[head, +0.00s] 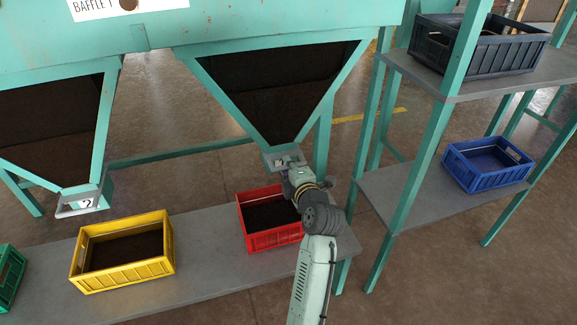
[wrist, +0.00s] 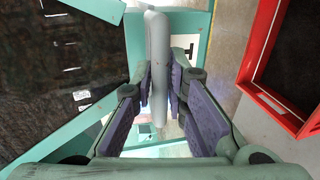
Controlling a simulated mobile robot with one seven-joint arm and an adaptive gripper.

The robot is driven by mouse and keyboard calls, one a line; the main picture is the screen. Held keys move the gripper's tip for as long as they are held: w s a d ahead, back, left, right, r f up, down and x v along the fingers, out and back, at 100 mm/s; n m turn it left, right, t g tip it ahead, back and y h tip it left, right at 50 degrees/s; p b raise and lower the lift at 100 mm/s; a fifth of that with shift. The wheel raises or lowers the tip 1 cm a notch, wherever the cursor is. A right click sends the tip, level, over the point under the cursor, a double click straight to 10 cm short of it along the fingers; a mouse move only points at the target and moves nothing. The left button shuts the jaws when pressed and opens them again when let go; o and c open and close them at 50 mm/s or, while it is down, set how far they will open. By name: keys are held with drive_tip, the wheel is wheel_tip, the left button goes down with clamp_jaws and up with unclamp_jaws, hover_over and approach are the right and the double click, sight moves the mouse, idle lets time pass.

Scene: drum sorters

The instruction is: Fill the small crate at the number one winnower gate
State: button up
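The gate (head: 270,158) is a grey piece at the bottom tip of the right hopper. Its label shows in part in the wrist view (wrist: 188,50) and looks like a 1. A pale grey handle (wrist: 158,70) stands between the fingers of my gripper (wrist: 160,95), and both pads appear to press on it. In the head view my gripper (head: 290,170) is at the gate, partly hidden by my wrist. The red crate (head: 245,228) stands on the bench below the gate. Dark material (head: 268,214) lies in it; my arm hides its right side.
A yellow crate (head: 171,245) with dark contents stands left on the bench (head: 205,260), below gate 2 (head: 85,204). A green crate (head: 10,285) is at the left edge. A shelf rack on the right holds a blue crate (head: 485,180) and a dark crate (head: 480,55).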

clamp_jaws()
idle(0.3)
drive_tip(key=v, duration=0.2)
drive_tip(key=f+b+v, duration=0.1)
drive_tip(key=v, duration=0.1)
drive_tip(key=shift+s+d+r, duration=0.1)
drive_tip(key=shift+s, duration=0.05)
drive_tip(key=o, duration=0.5)
unclamp_jaws()
